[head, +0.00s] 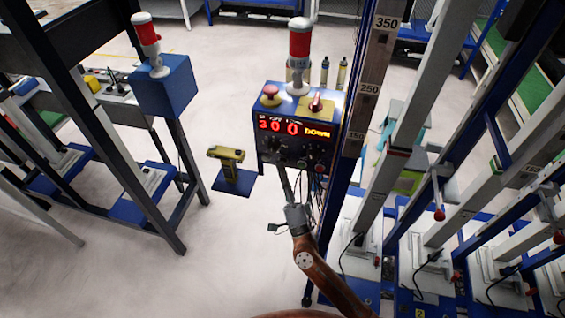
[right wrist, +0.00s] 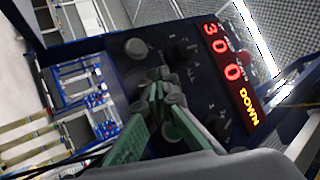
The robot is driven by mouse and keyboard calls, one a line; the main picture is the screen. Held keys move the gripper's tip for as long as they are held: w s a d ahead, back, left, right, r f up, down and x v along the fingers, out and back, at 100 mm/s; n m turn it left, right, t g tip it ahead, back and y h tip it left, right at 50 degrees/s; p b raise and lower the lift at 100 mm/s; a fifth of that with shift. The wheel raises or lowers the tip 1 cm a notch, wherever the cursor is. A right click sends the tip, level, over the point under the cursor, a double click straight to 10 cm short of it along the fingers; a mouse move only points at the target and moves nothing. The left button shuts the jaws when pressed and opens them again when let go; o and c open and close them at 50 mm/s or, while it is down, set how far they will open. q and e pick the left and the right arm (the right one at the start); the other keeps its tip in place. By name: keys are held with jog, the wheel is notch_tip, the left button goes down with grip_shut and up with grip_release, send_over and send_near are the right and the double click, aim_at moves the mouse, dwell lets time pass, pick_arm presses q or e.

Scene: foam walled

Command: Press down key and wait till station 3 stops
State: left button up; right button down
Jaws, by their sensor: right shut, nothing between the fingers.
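The control box (head: 293,160) has a dark panel with red digits "3 0 0" and a yellow word beside them. In the right wrist view the display (right wrist: 232,75) reads "300" and "DOWN". The panel carries several dark knobs and buttons, one round knob (right wrist: 135,47) left of the fingers. My right gripper (head: 284,172) is shut and empty, its tips at the panel's lower part. In the wrist view its green-sided fingers (right wrist: 160,85) cover the spot they point at. I cannot tell which key is there or whether they touch it. My left gripper is not in view.
A red-topped lamp (head: 299,58), a red mushroom button (head: 270,91) and a red switch (head: 316,103) stand on the box. A yellow handheld device (head: 228,162) sits left on a small blue shelf. A tall marked post (head: 368,90) rises close right. Open floor lies front left.

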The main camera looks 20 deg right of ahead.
jog(key=shift+s+a, duration=0.45)
jog(key=shift+s, duration=0.25)
jog(key=s+a, duration=0.1)
jog(key=s, duration=0.1)
jog(key=s+a+p, duration=0.1)
jog(key=s, duration=0.1)
jog(key=shift+a, duration=0.4)
jog(key=shift+s, duration=0.1)
dwell(0.6)
